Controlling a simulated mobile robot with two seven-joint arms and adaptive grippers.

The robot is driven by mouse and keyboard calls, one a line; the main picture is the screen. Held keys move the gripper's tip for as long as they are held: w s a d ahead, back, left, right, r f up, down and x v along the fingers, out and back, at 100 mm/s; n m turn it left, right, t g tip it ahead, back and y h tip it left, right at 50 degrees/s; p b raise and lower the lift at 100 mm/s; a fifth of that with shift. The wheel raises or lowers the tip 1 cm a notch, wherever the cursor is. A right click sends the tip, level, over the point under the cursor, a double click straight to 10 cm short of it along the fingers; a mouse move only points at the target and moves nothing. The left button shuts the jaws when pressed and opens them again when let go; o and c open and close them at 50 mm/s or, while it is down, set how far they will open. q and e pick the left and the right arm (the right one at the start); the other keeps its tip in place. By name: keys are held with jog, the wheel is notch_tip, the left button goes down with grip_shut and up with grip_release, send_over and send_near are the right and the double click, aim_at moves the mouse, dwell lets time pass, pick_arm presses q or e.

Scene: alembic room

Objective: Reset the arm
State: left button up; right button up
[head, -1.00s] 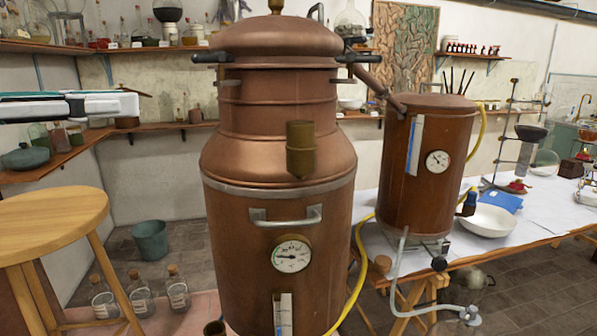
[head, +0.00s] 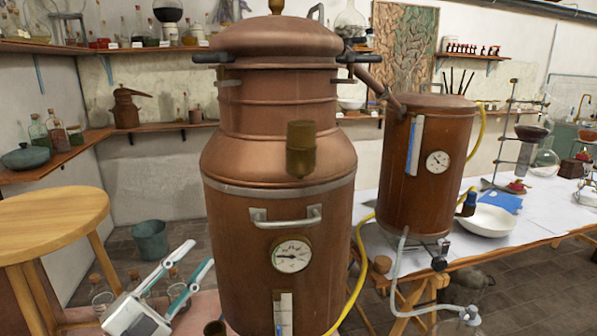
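My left gripper (head: 200,253) is low at the left of the head view, in front of the floor beside the large copper still. Its two white and teal fingers point up and to the right. They stand apart with a gap between them, and nothing is held. The white body of the gripper is near the bottom edge. My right gripper is not in view.
The large copper still (head: 277,215) stands close on the right of the gripper. A wooden stool (head: 50,212) is at the left, with glass bottles (head: 102,293) near it, partly hidden. A bucket (head: 150,240) stands behind. A smaller copper vessel (head: 425,185) stands at the table.

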pick_arm(q)
jog(key=s+a+f+n+g+y, duration=0.15)
jog(key=s+f+n+y, duration=0.4)
jog(key=f, duration=1.15)
jog(key=s+a+f+n+g+y, duration=0.1)
jog(key=s+f+n+g+y, duration=0.45)
jog(key=f, duration=1.15)
jog(key=s+d+f+n+g+h, duration=0.1)
jog(key=s+d+f+n, duration=0.1)
jog(key=s+f, duration=0.7)
jog(key=shift+s+f+n, duration=0.3)
jog(key=shift+s+n, duration=0.05)
jog(key=shift+n, duration=0.45)
